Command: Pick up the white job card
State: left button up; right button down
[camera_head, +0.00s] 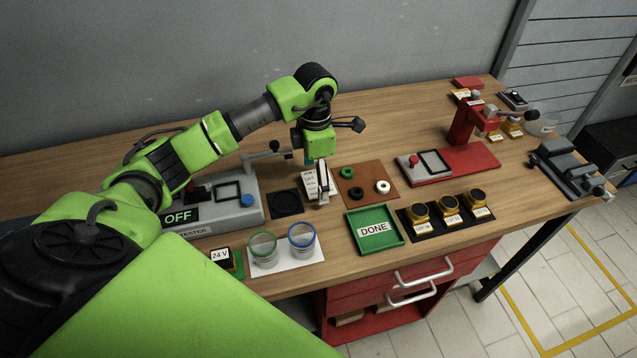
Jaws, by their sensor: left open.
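The white job card (310,183), with dark print, stands upright near the middle of the bench, between the black square pad (286,204) and the brown mat. My left gripper (320,176) points down right at the card, with its jaws open. The fingers partly overlap the card in this view, and I cannot tell whether they touch it. The card's lower edge and what holds it up are hard to make out. My right gripper is not in view.
A grey tester (238,214) marked OFF stands left of the card. The brown mat (350,202) with small rings lies to its right. A green DONE tray (397,244) and two jars (302,243) are in front. A red press (466,125) stands farther right.

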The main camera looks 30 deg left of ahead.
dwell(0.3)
pick_arm(q)
jog(key=c, duration=0.9)
jog(key=shift+r, duration=0.1)
